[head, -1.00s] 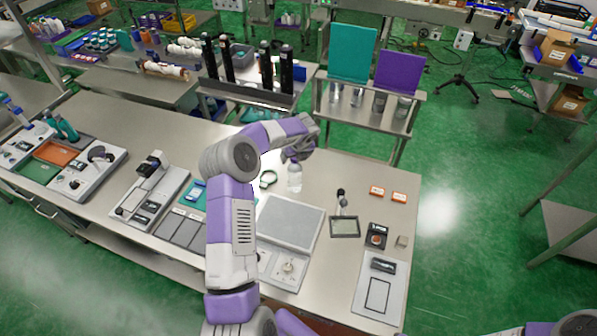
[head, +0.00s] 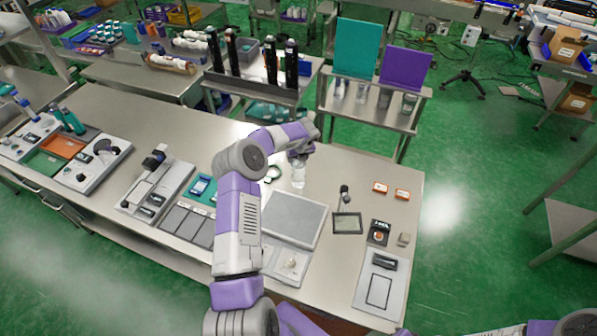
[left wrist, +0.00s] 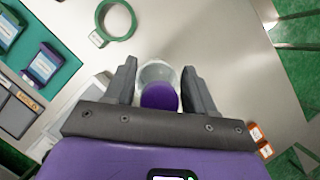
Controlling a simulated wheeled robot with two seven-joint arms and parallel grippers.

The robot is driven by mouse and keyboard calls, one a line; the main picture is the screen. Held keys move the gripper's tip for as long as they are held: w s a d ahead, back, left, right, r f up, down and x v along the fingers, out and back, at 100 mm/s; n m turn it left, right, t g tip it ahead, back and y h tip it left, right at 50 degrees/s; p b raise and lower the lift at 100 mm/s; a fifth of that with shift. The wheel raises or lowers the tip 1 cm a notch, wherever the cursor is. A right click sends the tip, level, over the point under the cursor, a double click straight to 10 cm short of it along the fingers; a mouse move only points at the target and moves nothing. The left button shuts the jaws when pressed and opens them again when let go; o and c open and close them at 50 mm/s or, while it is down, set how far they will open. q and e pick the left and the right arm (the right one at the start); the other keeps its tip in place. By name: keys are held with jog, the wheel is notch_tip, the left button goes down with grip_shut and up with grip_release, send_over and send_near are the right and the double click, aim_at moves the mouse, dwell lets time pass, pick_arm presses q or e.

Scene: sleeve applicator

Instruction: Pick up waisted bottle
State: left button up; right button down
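The waisted bottle (head: 298,179) is clear and stands upright on the bench beyond the grey platform, with its upper part hidden by my left gripper (head: 298,160). In the left wrist view the bottle's clear body (left wrist: 158,71) and its purple cap (left wrist: 160,96) lie between the two dark fingers of my left gripper (left wrist: 160,82). The fingers are spread on either side of it, and narrow gaps show beside the cap. My right gripper is not in view.
A green ring (left wrist: 117,20) lies on the bench close by. The grey platform (head: 292,220) is in front of the bottle. A small dark stand (head: 345,195) and orange boxes (head: 380,188) are to the right, with clear bench between.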

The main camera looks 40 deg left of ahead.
pick_arm(q)
grip_shut()
jog(key=shift+s+f, duration=0.1)
jog(key=shift+d, duration=0.15)
